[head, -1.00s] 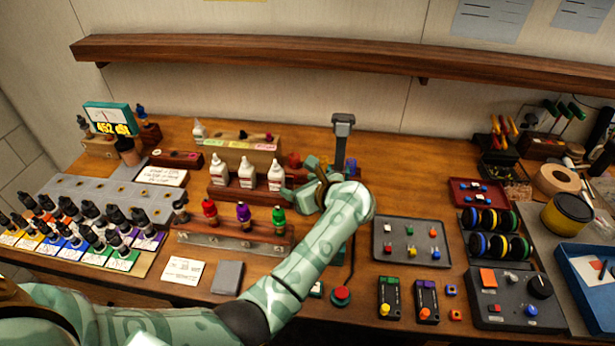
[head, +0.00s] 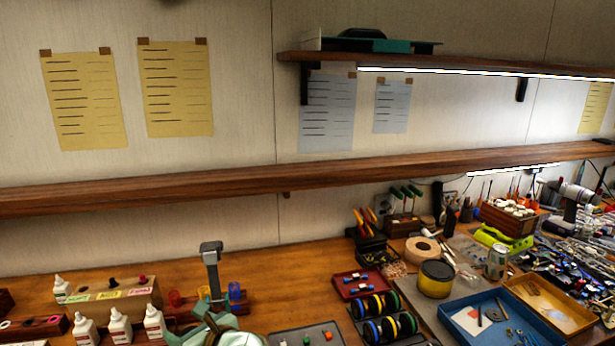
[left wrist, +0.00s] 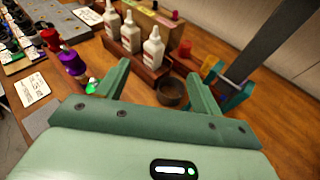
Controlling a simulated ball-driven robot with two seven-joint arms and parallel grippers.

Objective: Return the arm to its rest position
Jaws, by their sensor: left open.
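My left arm's end and gripper (head: 206,308) show at the bottom of the head view, just right of a row of white bottles (head: 154,322). In the left wrist view my left gripper (left wrist: 160,80) is open, its two green fingers apart. A small dark round cup (left wrist: 172,93) shows between and beyond the fingers, and nothing is held. The white bottles (left wrist: 153,48) stand upright in a wooden rack beyond the left finger. Most of the left arm is below the head view's edge. My right gripper is not in view.
A grey upright post (head: 212,270) stands close behind the gripper. A long wooden shelf (head: 400,168) crosses the wall above the bench. A purple-bodied bottle (left wrist: 72,64) is left of the left finger. Black spools (head: 380,305) and a blue tray (head: 490,325) lie to the right.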

